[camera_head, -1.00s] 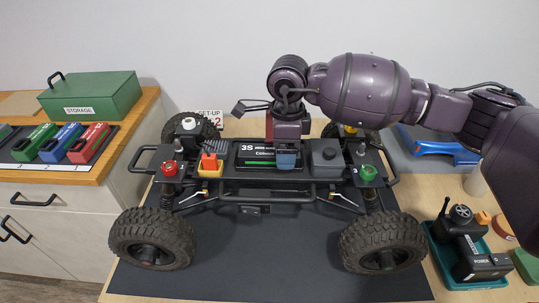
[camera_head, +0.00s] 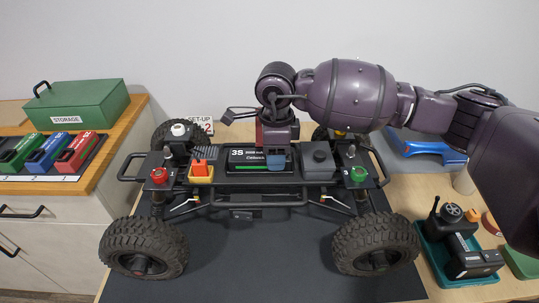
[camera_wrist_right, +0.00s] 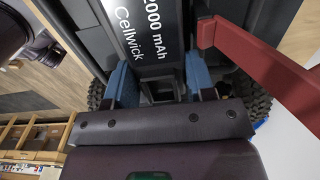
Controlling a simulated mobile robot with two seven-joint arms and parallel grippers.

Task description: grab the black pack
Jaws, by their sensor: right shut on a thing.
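The black pack (camera_head: 246,158) with white "3S" lettering and a green stripe lies in the middle of the crawler (camera_head: 270,191), between its front wheels as seen from above. My right gripper (camera_head: 277,157) reaches down onto the pack's right part. In the right wrist view its two blue finger pads (camera_wrist_right: 159,78) stand on either side of the black pack (camera_wrist_right: 150,32), shut on it. The lettering "2000 mAh Cellwick" shows there. The pack still appears seated in the crawler; its underside is hidden. My left gripper is not in view.
A red bar (camera_wrist_right: 262,62) shows close beside the gripper in the wrist view. A dark box (camera_head: 318,161) sits right of the pack, an orange part (camera_head: 200,170) left. Coloured packs (camera_head: 48,152) and a green storage box (camera_head: 80,103) stand left; a teal tray (camera_head: 432,258) right.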

